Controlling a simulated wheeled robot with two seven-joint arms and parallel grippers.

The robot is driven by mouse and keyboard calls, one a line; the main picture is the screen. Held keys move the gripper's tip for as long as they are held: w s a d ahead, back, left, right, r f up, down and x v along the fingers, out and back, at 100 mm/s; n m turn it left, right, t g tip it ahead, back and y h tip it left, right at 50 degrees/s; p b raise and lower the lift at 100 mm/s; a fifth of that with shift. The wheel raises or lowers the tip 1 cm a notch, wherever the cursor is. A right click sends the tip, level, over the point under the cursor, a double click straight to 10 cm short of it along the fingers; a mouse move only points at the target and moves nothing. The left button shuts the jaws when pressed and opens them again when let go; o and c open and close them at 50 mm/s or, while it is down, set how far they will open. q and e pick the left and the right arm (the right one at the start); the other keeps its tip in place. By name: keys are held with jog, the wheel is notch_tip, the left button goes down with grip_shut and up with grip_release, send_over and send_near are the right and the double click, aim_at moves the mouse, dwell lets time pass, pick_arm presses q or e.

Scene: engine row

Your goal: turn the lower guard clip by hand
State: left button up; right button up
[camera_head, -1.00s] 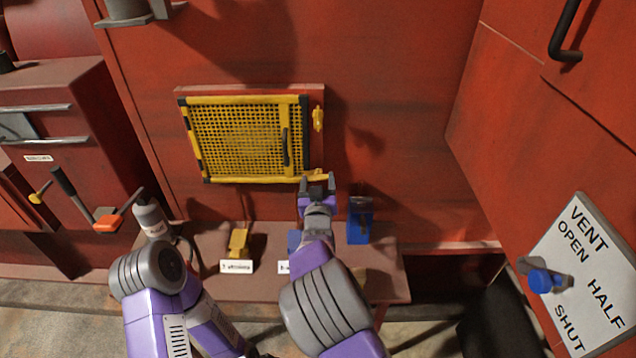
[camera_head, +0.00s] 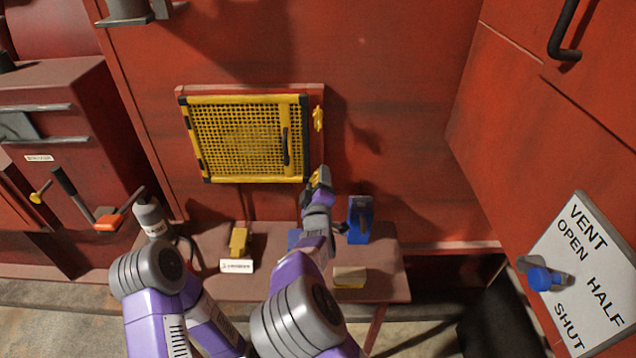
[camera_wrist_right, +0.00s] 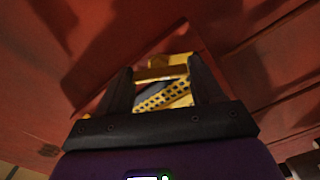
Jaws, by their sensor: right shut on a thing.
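The yellow mesh guard (camera_head: 247,138) is closed against the red wall panel, with a black handle on its right side. The lower guard clip (camera_head: 316,179) is yellow and sits at the guard's lower right corner, mostly covered by my right gripper (camera_head: 318,181). The right gripper is shut on the clip. In the right wrist view the yellow clip (camera_wrist_right: 165,72) shows between the two dark fingers (camera_wrist_right: 162,88), with mesh behind it. The upper guard clip (camera_head: 318,118) stands upright beside the guard's right edge. My left gripper is out of view.
A vent plate (camera_head: 590,270) with a blue knob (camera_head: 545,280) is at the right. The wall right of the guard is clear.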

jog(key=n, duration=0.4)
jog(key=shift+r, duration=0.25)
jog(key=shift+n+b, duration=0.35)
jog(key=shift+n, duration=0.45)
jog(key=shift+w+r, duration=0.1)
jog(key=o, duration=0.8)
jog(key=shift+o, duration=1.2)
jog(key=shift+f, duration=0.3)
jog(key=s, duration=0.7)
jog(key=shift+s, duration=0.2)
